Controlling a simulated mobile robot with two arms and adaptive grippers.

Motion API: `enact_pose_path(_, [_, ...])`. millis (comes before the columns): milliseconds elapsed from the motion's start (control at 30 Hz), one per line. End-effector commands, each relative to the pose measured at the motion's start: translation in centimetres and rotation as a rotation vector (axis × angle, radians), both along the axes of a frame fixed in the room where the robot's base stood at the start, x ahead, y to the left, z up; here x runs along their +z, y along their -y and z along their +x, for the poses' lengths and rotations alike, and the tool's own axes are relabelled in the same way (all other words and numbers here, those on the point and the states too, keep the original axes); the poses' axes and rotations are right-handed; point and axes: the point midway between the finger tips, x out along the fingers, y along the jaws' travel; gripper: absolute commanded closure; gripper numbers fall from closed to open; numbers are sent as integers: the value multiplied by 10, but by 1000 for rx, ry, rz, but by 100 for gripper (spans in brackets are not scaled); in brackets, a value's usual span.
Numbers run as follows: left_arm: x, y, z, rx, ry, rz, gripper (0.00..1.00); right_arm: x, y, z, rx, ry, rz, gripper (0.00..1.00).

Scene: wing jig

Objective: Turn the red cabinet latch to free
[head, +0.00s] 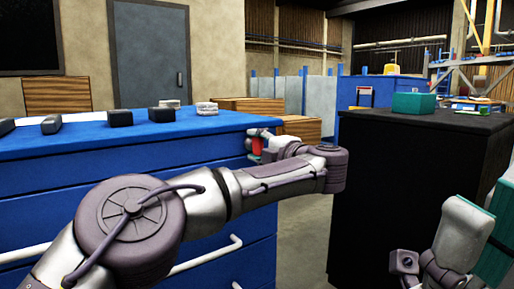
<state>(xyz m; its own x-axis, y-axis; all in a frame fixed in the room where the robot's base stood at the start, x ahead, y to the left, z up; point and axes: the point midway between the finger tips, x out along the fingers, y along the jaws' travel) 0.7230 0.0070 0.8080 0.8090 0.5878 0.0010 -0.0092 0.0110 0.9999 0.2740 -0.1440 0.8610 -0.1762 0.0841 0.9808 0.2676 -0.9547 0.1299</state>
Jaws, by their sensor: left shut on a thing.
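The red cabinet latch (257,146) shows as a small red piece at the upper right corner of the blue cabinet (120,172). My left gripper (256,143) is shut on the latch, and its fingers and wrist hide part of it. I cannot tell the latch's exact angle. My left arm crosses in front of the cabinet. Part of my right arm, with what looks like its gripper (425,270), is at the lower right, well away from the latch. Its fingers are not clear enough to tell open from shut.
Several dark and light blocks lie on the blue cabinet's top. White drawer handles (212,255) stick out from its front. A black cabinet (410,180) stands to the right with a green box (413,103) on it. Bare floor shows between the two cabinets.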

Motion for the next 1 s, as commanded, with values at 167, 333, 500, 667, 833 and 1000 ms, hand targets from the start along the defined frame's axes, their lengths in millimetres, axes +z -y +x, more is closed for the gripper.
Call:
enact_pose_path(167, [-3,1,-1,2,-4,-4,85,0,0,1,0,0,0,60])
enact_pose_path(333, [-3,1,-1,1,-5,-4,41,0,-1,2,0,-1,0,60])
enact_pose_path(500, [-2,0,0,1,-3,-2,25,0,-1,2,0,0,0,60])
enact_pose_path(667, [-1,0,0,1,-2,-2,25,0,-1,2,0,0,0,60])
enact_pose_path(833, [0,4,-5,-2,-1,-1,25,-1,0,2,0,-4,4,60])
enact_pose_path(1000, [-1,21,-27,-5,-2,1,25,-1,0,2,0,-3,2,60])
